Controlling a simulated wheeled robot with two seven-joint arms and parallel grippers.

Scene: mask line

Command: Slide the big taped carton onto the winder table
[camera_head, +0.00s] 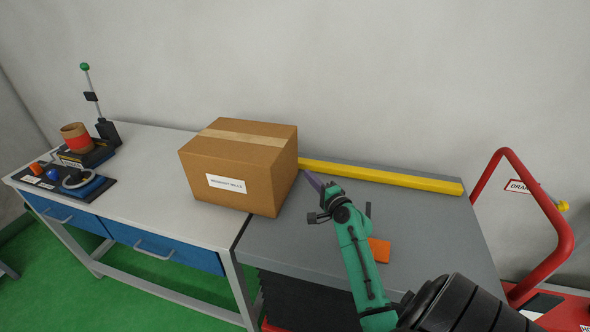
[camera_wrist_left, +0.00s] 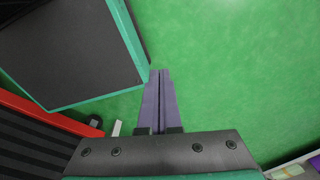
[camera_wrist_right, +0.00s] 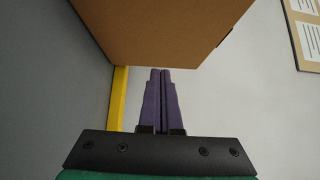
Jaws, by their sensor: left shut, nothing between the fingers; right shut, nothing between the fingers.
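The big brown carton (camera_head: 232,165), with pale tape along its top and a white label, sits across the joint between the white-topped table with blue drawers (camera_head: 160,190) on the left and the grey-topped table (camera_head: 290,245) on the right. My right gripper (camera_head: 313,180) is shut and empty at the carton's right side. In the right wrist view its fingertips (camera_wrist_right: 160,72) point at the carton wall (camera_wrist_right: 150,30); I cannot tell whether they touch. My left gripper (camera_wrist_left: 160,72) is shut and empty above the green floor, outside the head view.
A yellow bar (camera_head: 380,176) runs along the back of the grey table. An orange piece (camera_head: 380,249) lies beside my right arm. A cardboard roll (camera_head: 76,137) and a green-knobbed lever (camera_head: 91,95) stand at the white table's far left. A red frame (camera_head: 560,225) stands at right.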

